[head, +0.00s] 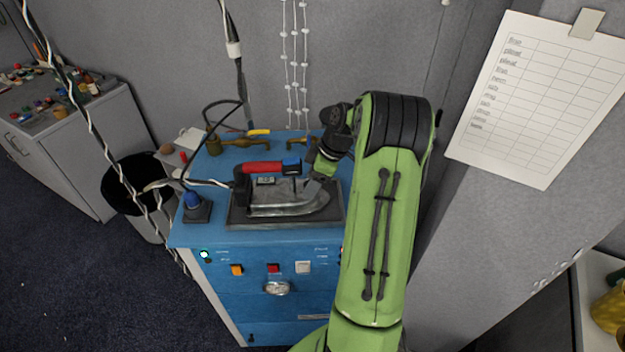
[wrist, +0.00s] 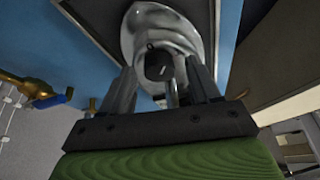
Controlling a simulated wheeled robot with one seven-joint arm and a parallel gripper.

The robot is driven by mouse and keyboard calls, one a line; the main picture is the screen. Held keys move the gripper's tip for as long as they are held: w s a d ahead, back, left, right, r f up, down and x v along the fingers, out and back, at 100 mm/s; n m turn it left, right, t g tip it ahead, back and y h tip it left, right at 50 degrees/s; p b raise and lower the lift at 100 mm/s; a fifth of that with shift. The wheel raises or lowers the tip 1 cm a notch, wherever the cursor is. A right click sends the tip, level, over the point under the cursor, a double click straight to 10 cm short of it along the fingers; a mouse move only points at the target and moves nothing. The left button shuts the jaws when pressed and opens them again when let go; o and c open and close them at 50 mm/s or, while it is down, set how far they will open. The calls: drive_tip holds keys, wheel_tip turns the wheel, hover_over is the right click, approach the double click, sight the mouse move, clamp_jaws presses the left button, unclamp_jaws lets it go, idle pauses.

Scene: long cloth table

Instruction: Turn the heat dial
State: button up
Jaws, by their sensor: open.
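The iron (head: 290,203) lies on a dark rest on the blue cabinet, its red and black handle (head: 262,168) on top and its nose to the right. In the wrist view its grey metal body (wrist: 178,28) fills the upper middle. A dark round knob with a pale mark, which looks like the heat dial (wrist: 158,66), sits on that body. My gripper (head: 314,187) is over the iron's nose end. In the wrist view my gripper (wrist: 163,78) is open, with one finger on each side of the knob. I cannot tell whether the fingers touch it.
The blue cabinet (head: 222,234) has several front buttons and a silver knob (head: 277,288). A blue-topped black fixture (head: 194,204) stands left of the iron. Brass valves (head: 238,142) are behind it. Cables hang at the left, near a black bin (head: 128,184). A wall is close behind.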

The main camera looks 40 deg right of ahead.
drive_tip(key=c, duration=1)
drive_tip(key=n+g+y, duration=0.1)
drive_tip(key=n, duration=0.3)
drive_tip(key=shift+w+d, duration=0.1)
drive_tip(key=shift+w, duration=0.05)
drive_tip(key=shift+w+r+n+g+p, duration=0.1)
drive_tip(key=shift+n+g+p, duration=0.6)
drive_tip(key=shift+n, duration=1)
drive_tip(key=shift+y, duration=0.3)
drive_tip(key=o, duration=1)
